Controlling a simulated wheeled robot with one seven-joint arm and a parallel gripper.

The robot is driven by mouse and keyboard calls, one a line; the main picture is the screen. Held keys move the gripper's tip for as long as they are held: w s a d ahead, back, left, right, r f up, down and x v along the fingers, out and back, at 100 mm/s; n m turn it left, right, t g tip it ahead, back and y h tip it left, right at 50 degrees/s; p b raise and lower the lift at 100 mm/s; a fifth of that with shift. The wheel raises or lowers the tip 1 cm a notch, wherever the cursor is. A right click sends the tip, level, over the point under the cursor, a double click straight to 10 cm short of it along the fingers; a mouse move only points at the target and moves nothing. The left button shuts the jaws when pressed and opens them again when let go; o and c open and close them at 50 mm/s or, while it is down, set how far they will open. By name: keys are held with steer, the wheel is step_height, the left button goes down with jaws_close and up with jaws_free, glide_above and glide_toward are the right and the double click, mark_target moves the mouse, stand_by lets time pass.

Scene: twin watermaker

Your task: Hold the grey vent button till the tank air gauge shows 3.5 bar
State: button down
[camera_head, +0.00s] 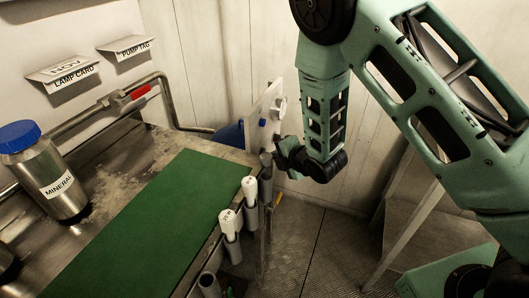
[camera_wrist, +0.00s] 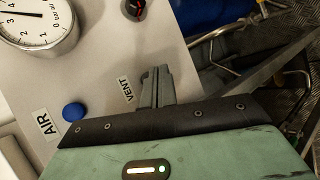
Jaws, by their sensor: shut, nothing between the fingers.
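In the wrist view the pale panel (camera_wrist: 200,20) carries a round air gauge (camera_wrist: 38,20), cut off at the top left. Its dark needle points left, seemingly just above the 3; I cannot read it exactly. A blue button (camera_wrist: 73,111) sits beside the AIR label (camera_wrist: 47,124). My gripper (camera_wrist: 156,75) is shut and empty, its fingertips beside the VENT label (camera_wrist: 126,90). The grey vent button is not visible, seemingly hidden by the fingers; I cannot tell whether they touch it. In the head view my gripper (camera_head: 281,150) is at the panel (camera_head: 262,115), seen nearly edge-on.
A dark knob with a red mark (camera_wrist: 134,8) is on the panel. A bench with a green mat (camera_head: 150,225) stands left, bearing a blue-capped MINERAL bottle (camera_head: 50,180). White-topped tubes (camera_head: 229,225) stand in holders at its edge. A red-handled pipe (camera_head: 140,92) runs behind.

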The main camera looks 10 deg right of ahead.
steer(key=s+d, duration=0.1)
steer(key=d, duration=0.1)
steer(key=s+d, duration=0.1)
steer(key=shift+s+d+b, duration=0.35)
steer(key=shift+s+d, duration=0.05)
stand_by(0.4)
